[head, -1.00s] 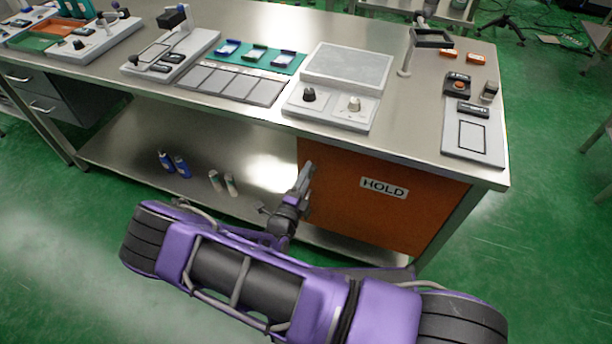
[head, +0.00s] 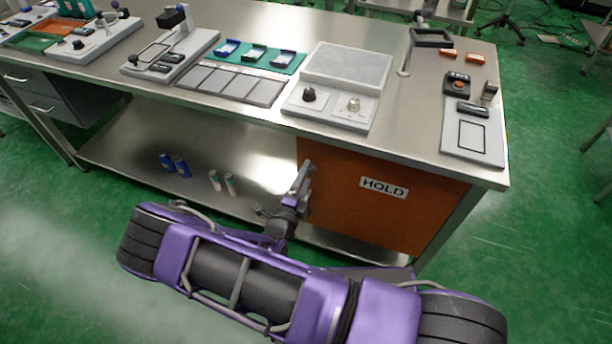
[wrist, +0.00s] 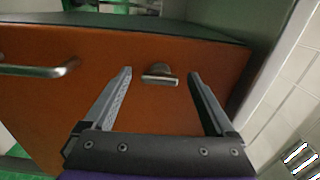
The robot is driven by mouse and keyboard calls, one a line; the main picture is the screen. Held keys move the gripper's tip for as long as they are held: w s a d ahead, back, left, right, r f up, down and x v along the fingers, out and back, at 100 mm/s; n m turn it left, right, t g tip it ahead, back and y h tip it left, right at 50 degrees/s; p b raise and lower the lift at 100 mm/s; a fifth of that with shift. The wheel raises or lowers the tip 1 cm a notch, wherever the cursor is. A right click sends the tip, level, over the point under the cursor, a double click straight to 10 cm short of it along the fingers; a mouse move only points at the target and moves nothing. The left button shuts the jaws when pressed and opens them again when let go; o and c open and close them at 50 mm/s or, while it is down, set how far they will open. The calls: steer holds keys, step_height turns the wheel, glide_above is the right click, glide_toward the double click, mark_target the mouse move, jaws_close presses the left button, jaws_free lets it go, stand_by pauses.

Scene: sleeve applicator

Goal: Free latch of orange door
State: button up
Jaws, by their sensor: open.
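The orange door (head: 360,205) with a HOLD label (head: 384,188) closes off the lower right part of the workbench and looks shut. In the wrist view the orange door (wrist: 190,110) fills most of the picture. A small metal latch (wrist: 160,77) sticks out from it near its top edge. My gripper (wrist: 160,75) is open, with one finger on each side of the latch; I see no contact. In the head view my gripper (head: 303,180) is at the door's left edge, and the latch is hidden there.
A metal bar handle (wrist: 40,70) is on the door at the left of the wrist view. The steel worktop (head: 400,120) overhangs the door and carries several devices. Bottles (head: 175,165) stand on the lower shelf (head: 130,150) to the left. Green floor lies open in front.

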steer(key=v, duration=1.6)
steer(key=shift+s, duration=0.4)
steer(key=shift+a+r, duration=0.1)
steer(key=shift+a, duration=0.05)
